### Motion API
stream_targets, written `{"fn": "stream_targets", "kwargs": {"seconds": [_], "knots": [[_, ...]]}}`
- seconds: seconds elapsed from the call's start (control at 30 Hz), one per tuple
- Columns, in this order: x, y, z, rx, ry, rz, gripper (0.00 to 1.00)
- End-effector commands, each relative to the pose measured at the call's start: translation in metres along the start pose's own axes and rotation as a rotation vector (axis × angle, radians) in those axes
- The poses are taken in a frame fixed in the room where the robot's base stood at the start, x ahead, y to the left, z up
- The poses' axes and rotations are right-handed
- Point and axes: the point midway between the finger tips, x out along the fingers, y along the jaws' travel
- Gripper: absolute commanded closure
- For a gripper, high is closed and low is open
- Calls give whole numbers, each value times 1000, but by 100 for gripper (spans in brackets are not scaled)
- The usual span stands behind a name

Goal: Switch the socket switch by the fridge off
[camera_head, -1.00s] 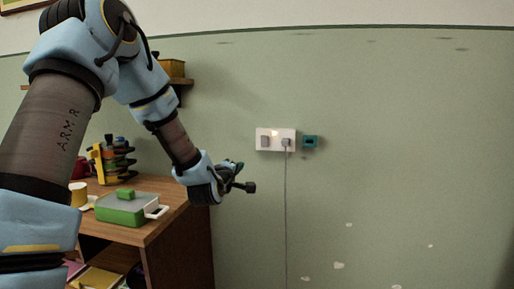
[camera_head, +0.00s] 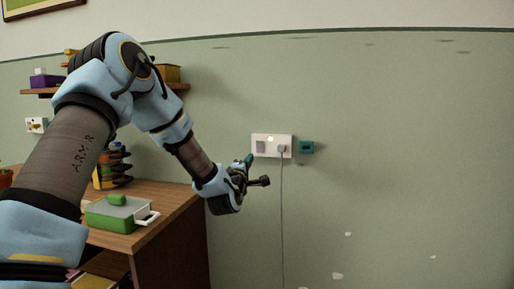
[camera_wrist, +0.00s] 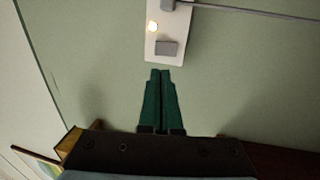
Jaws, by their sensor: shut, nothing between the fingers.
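A white socket plate (camera_head: 256,151) is on the green wall, with a grey rocker switch (camera_head: 261,146) on its left and a lit lamp (camera_head: 270,139) near its top middle. A grey plug (camera_head: 282,149) with a hanging cord is in its right part. The plate (camera_wrist: 156,54), switch (camera_wrist: 166,47) and glowing lamp (camera_wrist: 152,27) also show in the wrist view. My gripper (camera_head: 250,158) has green fingers, shut and empty, at the plate's left edge. In the wrist view its fingertips (camera_wrist: 160,72) point at the plate's switch end, a small gap below it. No fridge is in view.
A small teal wall fitting (camera_head: 306,147) is right of the plate. A wooden cabinet (camera_head: 180,215) with a green box (camera_head: 110,214) on it stands below left. Another wall plate (camera_head: 37,125) is far left under a shelf (camera_head: 180,86).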

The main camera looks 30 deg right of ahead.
Motion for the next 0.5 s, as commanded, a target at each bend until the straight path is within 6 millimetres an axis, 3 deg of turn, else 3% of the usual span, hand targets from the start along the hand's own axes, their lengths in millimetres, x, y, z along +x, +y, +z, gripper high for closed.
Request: {"fn": "stream_targets", "kwargs": {"seconds": [0.3,0.5], "knots": [[67,2,0,0,1,1,100],[96,2,0,0,1,0,100]]}}
